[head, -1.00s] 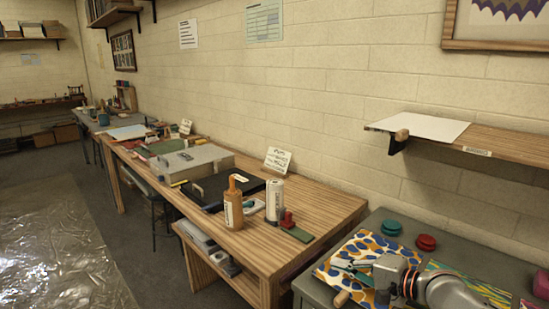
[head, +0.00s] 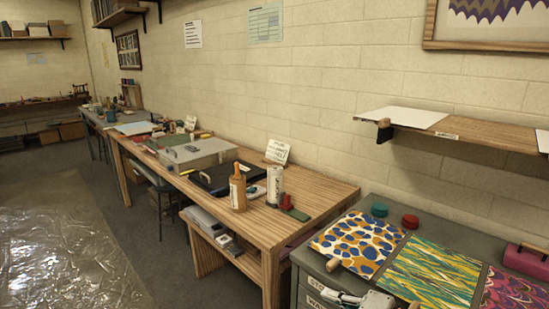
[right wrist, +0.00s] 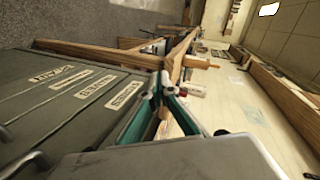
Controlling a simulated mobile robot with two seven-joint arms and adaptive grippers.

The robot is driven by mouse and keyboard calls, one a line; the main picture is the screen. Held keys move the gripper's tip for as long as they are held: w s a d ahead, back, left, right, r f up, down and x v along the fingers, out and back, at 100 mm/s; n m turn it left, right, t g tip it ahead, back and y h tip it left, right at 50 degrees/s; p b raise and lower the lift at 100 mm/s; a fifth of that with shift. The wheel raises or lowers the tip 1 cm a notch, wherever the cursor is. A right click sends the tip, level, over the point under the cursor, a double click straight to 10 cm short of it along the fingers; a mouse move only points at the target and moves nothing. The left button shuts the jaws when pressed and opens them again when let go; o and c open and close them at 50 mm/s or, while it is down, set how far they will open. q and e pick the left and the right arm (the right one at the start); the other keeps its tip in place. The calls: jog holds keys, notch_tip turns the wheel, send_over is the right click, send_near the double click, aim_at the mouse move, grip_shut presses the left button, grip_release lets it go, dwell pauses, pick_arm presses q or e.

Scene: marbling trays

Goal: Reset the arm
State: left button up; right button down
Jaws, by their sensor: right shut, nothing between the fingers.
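My right gripper (head: 324,296) is low in the head view, in front of the grey cabinet with the marbled sheets. Its fingers are shut and empty. In the right wrist view the teal-lined fingers (right wrist: 160,92) meet at their tips, with the labelled cabinet drawers (right wrist: 70,85) to their left. The rest of my right arm is mostly out of the head view. My left gripper is not in view.
A blue-and-orange marbled sheet (head: 357,243), a green-yellow sheet (head: 432,272), a teal lid (head: 379,209) and a red lid (head: 410,221) lie on the cabinet. A wooden bench (head: 318,199) with bottles and trays stands left. A wall shelf (head: 490,135) overhangs the cabinet.

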jog(key=s+d+f+n+h, duration=0.2)
jog(key=s+f+n, duration=0.3)
jog(key=s+f, duration=0.5)
jog(key=s+d+f+n+h, duration=0.3)
jog(key=s+f+n+h, duration=0.2)
jog(key=s+f, duration=0.5)
jog(key=s, duration=0.5)
jog(key=shift+s+d+f, duration=0.2)
jog(key=shift+s+f, duration=0.15)
jog(key=shift+s, duration=0.05)
